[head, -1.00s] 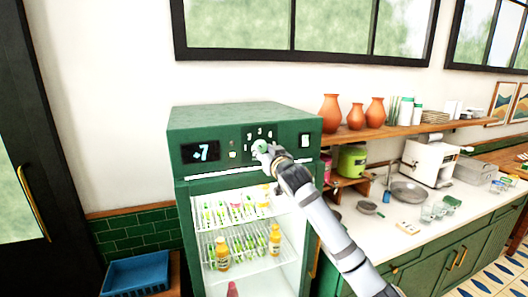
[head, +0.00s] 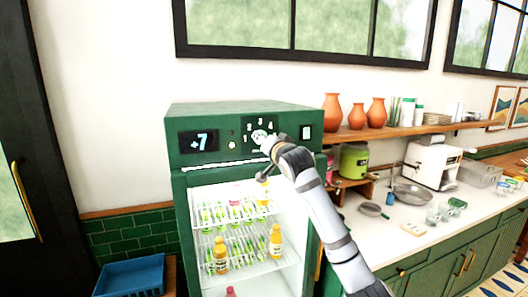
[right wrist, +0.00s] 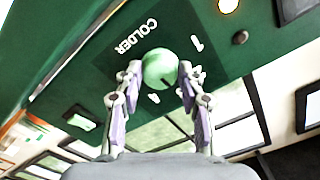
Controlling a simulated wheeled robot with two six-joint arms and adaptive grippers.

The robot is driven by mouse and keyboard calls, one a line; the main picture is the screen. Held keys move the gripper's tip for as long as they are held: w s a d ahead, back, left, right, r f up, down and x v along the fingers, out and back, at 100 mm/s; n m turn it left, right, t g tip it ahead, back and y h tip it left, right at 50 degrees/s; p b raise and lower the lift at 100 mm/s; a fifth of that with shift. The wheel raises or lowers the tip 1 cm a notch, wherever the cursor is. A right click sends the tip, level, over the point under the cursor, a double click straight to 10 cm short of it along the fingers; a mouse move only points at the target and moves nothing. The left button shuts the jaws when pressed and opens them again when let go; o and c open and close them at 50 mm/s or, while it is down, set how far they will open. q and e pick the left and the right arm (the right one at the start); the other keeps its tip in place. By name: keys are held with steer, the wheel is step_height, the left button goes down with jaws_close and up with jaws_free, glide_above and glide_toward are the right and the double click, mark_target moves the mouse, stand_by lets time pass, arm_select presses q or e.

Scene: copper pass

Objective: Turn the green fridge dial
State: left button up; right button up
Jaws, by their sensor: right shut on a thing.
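The green fridge (head: 245,113) stands against the wall with its glass front showing shelves of bottles. Its top panel has a display (head: 199,141) reading +7. The pale green dial (right wrist: 160,68) sits on this panel, with COLDER and numbers printed around it; in the head view the dial (head: 260,135) is partly covered by my gripper. My right gripper (head: 268,144) reaches it from the lower right. In the right wrist view the two fingers (right wrist: 159,76) are closed against opposite sides of the dial. My left gripper is not in view.
A small yellowish light (head: 232,146) is beside the dial. To the right, a counter holds a white machine (head: 428,162), a pan (head: 411,194) and glasses, under a shelf with orange vases (head: 375,112). A blue crate (head: 131,278) sits at lower left.

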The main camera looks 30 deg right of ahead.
steer(key=m+b, duration=0.5)
steer(key=shift+f+m, duration=0.15)
steer(key=shift+m, duration=0.15)
steer(key=m+b, duration=0.2)
steer(key=shift+b, duration=0.3)
steer(key=shift+r+m+b, duration=0.2)
steer(key=shift+m+b, duration=0.75)
steer(key=shift+m, duration=0.45)
steer(key=o, duration=1.2)
